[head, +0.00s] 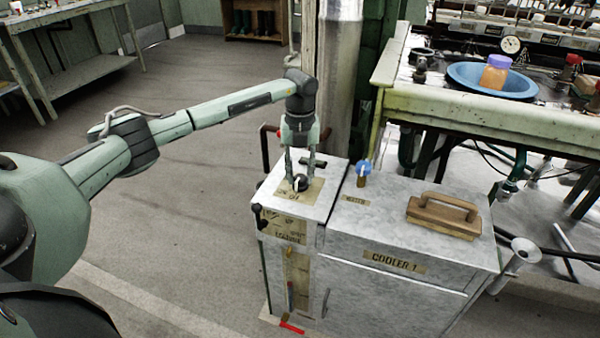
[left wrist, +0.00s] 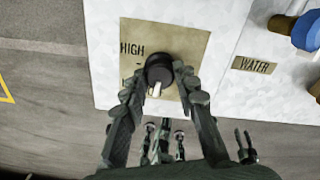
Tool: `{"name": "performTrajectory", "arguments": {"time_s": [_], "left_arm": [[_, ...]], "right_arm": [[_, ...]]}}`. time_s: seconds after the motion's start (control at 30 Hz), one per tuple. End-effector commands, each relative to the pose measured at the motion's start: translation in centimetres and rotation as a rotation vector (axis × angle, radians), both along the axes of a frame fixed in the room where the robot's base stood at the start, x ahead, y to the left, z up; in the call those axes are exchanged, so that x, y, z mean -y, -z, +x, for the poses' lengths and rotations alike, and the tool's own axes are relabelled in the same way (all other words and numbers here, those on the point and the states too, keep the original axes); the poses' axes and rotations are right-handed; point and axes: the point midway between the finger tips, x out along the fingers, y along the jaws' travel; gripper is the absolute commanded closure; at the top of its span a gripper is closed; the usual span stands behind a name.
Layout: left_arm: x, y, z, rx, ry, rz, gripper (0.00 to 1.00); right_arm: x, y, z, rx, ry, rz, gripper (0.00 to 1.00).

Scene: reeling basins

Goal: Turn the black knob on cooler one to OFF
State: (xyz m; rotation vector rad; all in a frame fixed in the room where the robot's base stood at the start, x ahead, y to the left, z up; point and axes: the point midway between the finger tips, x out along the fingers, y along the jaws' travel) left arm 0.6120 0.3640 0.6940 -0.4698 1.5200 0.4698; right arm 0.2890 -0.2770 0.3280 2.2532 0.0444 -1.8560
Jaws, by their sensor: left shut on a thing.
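Cooler one (head: 395,263) is a grey-white metal box with a "COOLER 1" label. The black knob (head: 300,184) sits on a tan label plate on top of its left-hand section. In the left wrist view the knob (left wrist: 159,69) has a white pointer aimed toward the bottom of the picture. "HIGH" reads on the plate (left wrist: 190,45); lettering below it is mostly hidden by a finger. My left gripper (head: 301,170) points down from above, its two fingers shut on the knob's sides. My right gripper is not in view.
A metal pipe (head: 338,80) rises behind. A bench with a blue basin (head: 490,80) stands back right. The floor at left is clear.

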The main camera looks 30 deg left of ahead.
Motion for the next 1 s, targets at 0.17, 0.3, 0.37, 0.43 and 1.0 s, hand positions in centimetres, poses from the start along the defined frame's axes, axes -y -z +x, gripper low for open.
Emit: {"name": "performTrajectory", "arguments": {"time_s": [0.17,0.3,0.37,0.43,1.0], "left_arm": [[-0.05,-0.08,0.05,0.002,-0.074,0.0,1.0],[-0.04,-0.08,0.06,0.002,-0.107,0.0,1.0],[-0.04,-0.08,0.06,0.002,-0.116,0.0,1.0],[-0.04,-0.09,0.06,0.002,-0.123,0.0,1.0],[-0.03,-0.07,0.05,0.001,-0.125,0.0,0.5]], "right_arm": [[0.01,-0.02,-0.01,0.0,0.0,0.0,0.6],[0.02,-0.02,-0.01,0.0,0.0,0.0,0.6],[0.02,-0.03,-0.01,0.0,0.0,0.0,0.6],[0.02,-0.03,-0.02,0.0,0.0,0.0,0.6],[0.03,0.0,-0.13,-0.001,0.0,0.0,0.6]]}}
